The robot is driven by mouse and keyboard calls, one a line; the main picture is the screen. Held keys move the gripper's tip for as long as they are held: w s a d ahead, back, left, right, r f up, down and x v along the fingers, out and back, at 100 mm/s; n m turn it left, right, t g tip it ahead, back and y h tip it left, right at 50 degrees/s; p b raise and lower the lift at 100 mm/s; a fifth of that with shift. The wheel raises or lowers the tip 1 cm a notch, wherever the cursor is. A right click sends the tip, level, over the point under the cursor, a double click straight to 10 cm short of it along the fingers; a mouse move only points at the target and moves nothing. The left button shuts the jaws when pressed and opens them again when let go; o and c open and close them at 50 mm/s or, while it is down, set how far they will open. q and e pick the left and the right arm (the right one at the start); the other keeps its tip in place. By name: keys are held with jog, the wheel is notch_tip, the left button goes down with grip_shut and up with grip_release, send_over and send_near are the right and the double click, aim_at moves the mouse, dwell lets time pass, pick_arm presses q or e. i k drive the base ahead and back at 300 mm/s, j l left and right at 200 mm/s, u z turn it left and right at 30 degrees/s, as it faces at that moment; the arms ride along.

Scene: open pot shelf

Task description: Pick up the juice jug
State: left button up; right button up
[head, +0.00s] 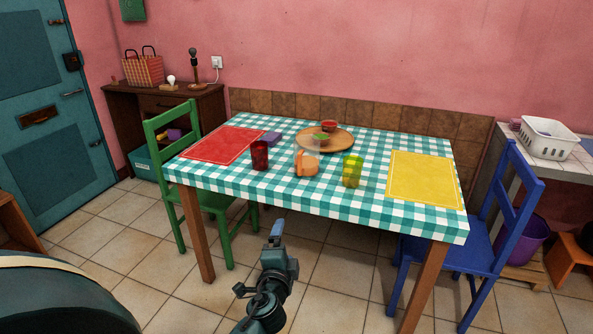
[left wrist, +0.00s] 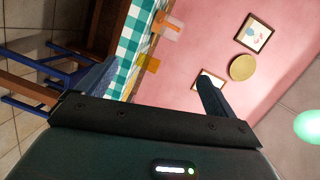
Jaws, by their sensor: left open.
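The juice jug (head: 307,164) is a clear jug with orange juice in its lower part. It stands upright on the checked tablecloth (head: 240,188), between a dark red glass (head: 260,155) and a yellow-green glass (head: 352,171). In the left wrist view the jug (left wrist: 171,30) shows sideways near the top, beyond the fingers. My left gripper (head: 277,230) is open and empty in front of the table's near edge, apart from the jug. Its spread fingers show in the left wrist view (left wrist: 157,74). My right gripper is not in view.
A round wooden board (head: 340,141) with red and green bowls lies behind the jug. A red mat (head: 222,145) and a yellow mat (head: 425,180) lie at the sides. A green chair (head: 215,199) and a blue chair (head: 470,255) flank the table.

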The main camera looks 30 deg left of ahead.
aim_at(306, 147)
jog(key=i+j, duration=0.2)
jog(key=i, duration=0.2)
jog(key=i+j, duration=0.25)
jog(key=i, duration=0.15)
jog(key=i+j, duration=0.45)
jog(key=j, duration=0.2)
jog(key=l+z, duration=0.05)
